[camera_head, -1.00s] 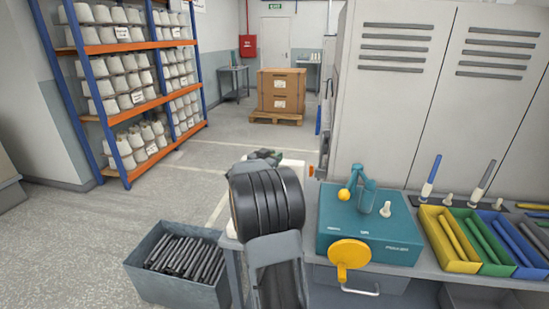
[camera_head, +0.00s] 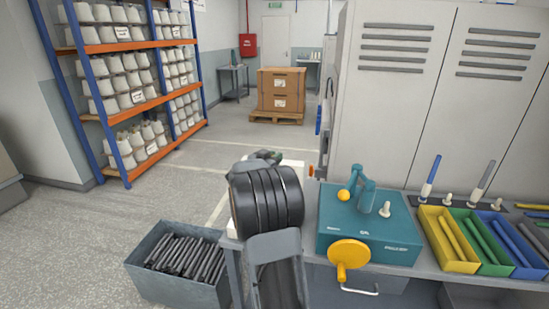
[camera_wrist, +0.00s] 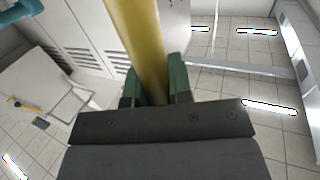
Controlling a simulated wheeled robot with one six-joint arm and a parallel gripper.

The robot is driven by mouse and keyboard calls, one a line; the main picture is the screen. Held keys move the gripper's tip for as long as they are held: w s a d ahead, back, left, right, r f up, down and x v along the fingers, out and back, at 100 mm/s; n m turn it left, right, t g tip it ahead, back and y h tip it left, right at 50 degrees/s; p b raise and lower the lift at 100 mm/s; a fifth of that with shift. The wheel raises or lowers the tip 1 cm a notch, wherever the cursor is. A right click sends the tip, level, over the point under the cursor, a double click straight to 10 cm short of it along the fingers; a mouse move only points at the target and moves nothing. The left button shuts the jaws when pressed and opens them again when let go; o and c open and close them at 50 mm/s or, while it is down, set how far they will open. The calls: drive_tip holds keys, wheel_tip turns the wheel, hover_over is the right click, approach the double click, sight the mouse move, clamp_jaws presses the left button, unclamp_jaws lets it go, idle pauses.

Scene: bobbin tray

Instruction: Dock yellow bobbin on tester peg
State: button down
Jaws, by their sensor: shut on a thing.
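My gripper (camera_wrist: 157,95) is shut on the yellow bobbin (camera_wrist: 142,40), which runs up between the green fingers in the wrist view. In the head view my arm hides the bobbin and most of the gripper; only a small dark green part (camera_head: 265,156) shows behind the arm. The teal tester (camera_head: 370,227) stands on the bench to the right of my arm. A short pale peg (camera_head: 385,209) rises from its top. A teal arm with a yellow ball (camera_head: 344,195) stands beside the peg, and a yellow hand wheel (camera_head: 348,254) is on the front.
Yellow, green and blue trays (camera_head: 447,240) with bobbins stand right of the tester. Upright bobbins (camera_head: 431,176) stand behind them. A grey cabinet (camera_head: 420,140) closes the back. A grey bin (camera_head: 178,283) of dark bobbins sits on the floor at left.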

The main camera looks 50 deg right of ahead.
drive_tip(key=shift+f+b, duration=0.5)
drive_tip(key=shift+f, duration=0.35)
idle(0.5)
drive_tip(key=c, duration=1.3)
unclamp_jaws()
drive_tip(key=shift+a, duration=0.1)
drive_tip(key=shift+s+a+r+p, duration=0.1)
drive_tip(key=shift+s+a+p, duration=0.25)
drive_tip(key=shift+a, duration=1.45)
drive_tip(key=shift+s+a+r+p, duration=0.1)
drive_tip(key=shift+s+a+p, duration=0.2)
drive_tip(key=shift+a, duration=1.45)
drive_tip(key=shift+s+a+r+p, duration=0.1)
drive_tip(key=shift+s+a+p, duration=0.25)
drive_tip(key=shift+a, duration=1.45)
drive_tip(key=shift+w, duration=0.1)
